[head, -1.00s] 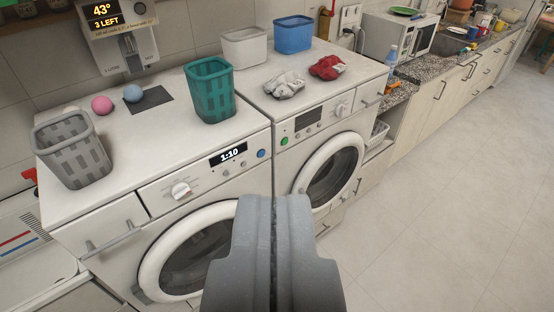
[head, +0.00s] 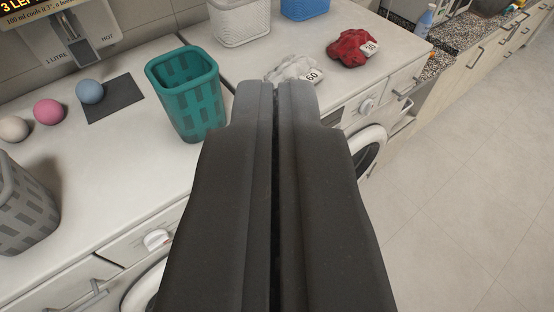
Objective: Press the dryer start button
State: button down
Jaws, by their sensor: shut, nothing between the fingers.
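Two white front-loading machines stand side by side, a left one (head: 120,170) and a right one (head: 402,52). I cannot tell which is the dryer. The left machine's knob (head: 157,239) shows left of my gripper. The right machine's knob (head: 367,104) and part of its round door (head: 370,150) show to the right. My gripper (head: 275,88) is shut and empty, large in the middle of the view. It hides the panel area between the knobs, including the left display and both machines' coloured buttons.
A white cloth (head: 297,69), red cloth (head: 352,47) and two bins are on the right top. The floor at right is clear.

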jog(key=shift+w+a+r, duration=0.1)
jog(key=shift+w+a, duration=0.2)
jog(key=shift+w, duration=0.1)
jog(key=w+d+f+m+y+b, duration=0.2)
jog(key=f+m, duration=0.7)
jog(key=f, duration=0.7)
jog(key=w+d+f+m+y+b, duration=0.1)
jog(key=w+d+f+m+y, duration=0.2)
jog(key=f+m, duration=0.7)
jog(key=w+d+f+m+g+y+b, duration=0.1)
jog(key=w+f+m+y, duration=0.4)
jog(key=f, duration=1.7)
jog(key=w+d+m+b, duration=0.1)
jog(key=w+m, duration=0.2)
jog(key=m, duration=0.1)
jog(key=shift+w+d+m+y+b, duration=0.2)
jog(key=shift+d+m+y+b, duration=0.15)
jog(key=shift+d+m+y, duration=0.05)
